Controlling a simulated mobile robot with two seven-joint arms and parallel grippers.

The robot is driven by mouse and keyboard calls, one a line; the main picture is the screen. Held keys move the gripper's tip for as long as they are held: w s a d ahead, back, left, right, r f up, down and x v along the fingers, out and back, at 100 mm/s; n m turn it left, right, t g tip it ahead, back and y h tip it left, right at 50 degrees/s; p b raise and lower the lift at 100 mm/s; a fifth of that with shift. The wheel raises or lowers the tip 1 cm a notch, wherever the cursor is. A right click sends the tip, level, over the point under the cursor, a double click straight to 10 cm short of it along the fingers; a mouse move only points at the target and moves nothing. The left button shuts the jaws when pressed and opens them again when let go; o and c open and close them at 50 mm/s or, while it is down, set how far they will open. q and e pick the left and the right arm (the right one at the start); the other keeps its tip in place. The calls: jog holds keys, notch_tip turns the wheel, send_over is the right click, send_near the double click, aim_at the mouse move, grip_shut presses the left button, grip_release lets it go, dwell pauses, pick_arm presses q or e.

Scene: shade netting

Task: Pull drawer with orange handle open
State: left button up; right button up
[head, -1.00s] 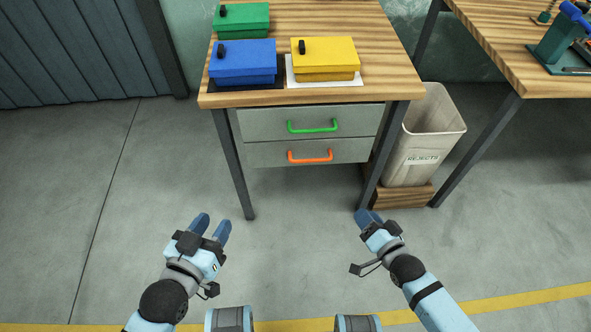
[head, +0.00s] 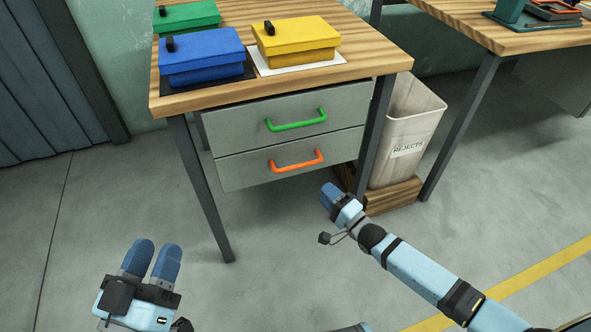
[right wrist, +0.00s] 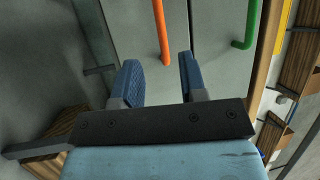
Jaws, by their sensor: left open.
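The drawer with the orange handle (head: 296,161) is the lower grey drawer (head: 240,174) under the wooden table, and it looks shut. Its orange handle also shows in the right wrist view (right wrist: 161,32), just beyond the fingertips. My right gripper (head: 328,193) is below and right of the handle in the head view. In the right wrist view my right gripper (right wrist: 158,75) is open, with nothing between its fingers. My left gripper (head: 153,258) is open and empty at the lower left, over the floor and away from the drawer.
Above is a drawer with a green handle (head: 297,120), also shut. Blue (head: 200,58), yellow (head: 297,40) and green (head: 185,16) boxes stand on the tabletop. A rejects bin (head: 405,130) stands right of the table leg (head: 205,190). Floor in front is clear.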

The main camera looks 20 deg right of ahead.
aim_at(299, 165)
jog(key=b+x, duration=0.3)
jog(key=x, duration=0.9)
pick_arm(q)
jog(key=shift+g, duration=0.9)
jog(key=f, duration=0.5)
jog(key=shift+w+d, duration=0.2)
jog(key=shift+d, duration=0.05)
pick_arm(e)
grip_shut()
